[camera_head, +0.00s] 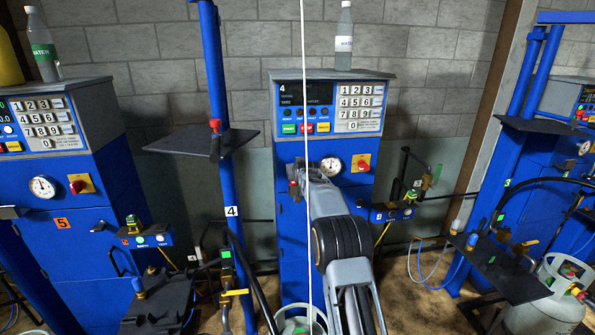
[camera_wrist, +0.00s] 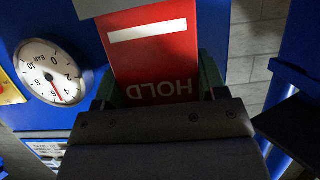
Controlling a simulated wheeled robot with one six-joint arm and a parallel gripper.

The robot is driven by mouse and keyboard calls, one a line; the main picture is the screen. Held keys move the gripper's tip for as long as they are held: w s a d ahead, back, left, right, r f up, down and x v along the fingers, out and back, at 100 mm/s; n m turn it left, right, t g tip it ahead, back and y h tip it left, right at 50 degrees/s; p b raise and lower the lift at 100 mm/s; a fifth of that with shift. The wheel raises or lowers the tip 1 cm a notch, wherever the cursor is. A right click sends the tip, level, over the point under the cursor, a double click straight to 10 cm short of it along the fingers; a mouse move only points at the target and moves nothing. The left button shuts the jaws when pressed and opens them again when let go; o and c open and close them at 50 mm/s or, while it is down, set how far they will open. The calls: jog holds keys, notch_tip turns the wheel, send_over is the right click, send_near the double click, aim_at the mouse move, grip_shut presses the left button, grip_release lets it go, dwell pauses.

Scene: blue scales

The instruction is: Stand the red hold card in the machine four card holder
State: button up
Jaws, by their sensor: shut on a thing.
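The red hold card (camera_wrist: 155,60) fills the upper middle of the wrist view, with a white stripe and "HOLD" upside down. My gripper (camera_wrist: 162,92) is shut on its near end, dark green fingers at both sides. The card's far end meets a grey piece (camera_wrist: 97,6) at the top edge, perhaps the holder; I cannot tell whether it sits inside. In the head view, machine four (camera_head: 298,240) is the blue cabinet in the middle. My gripper (camera_head: 300,172) is at its front, left of the gauge (camera_head: 331,166); my arm hides much of this spot.
The gauge shows close by on the left in the wrist view (camera_wrist: 52,72). A blue post (camera_head: 217,90) with a dark shelf (camera_head: 185,141) stands left of machine four. A water bottle (camera_head: 344,38) stands on top. A bracket with a tap (camera_head: 425,180) juts out at right.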

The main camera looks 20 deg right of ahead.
jog(key=shift+f+b, duration=0.75)
jog(key=shift+f, duration=0.1)
jog(key=o, duration=1)
jog(key=b+v, duration=0.5)
jog(key=v, duration=0.8)
jog(key=shift+s+a+r, duration=0.15)
jog(key=shift+s, duration=0.2)
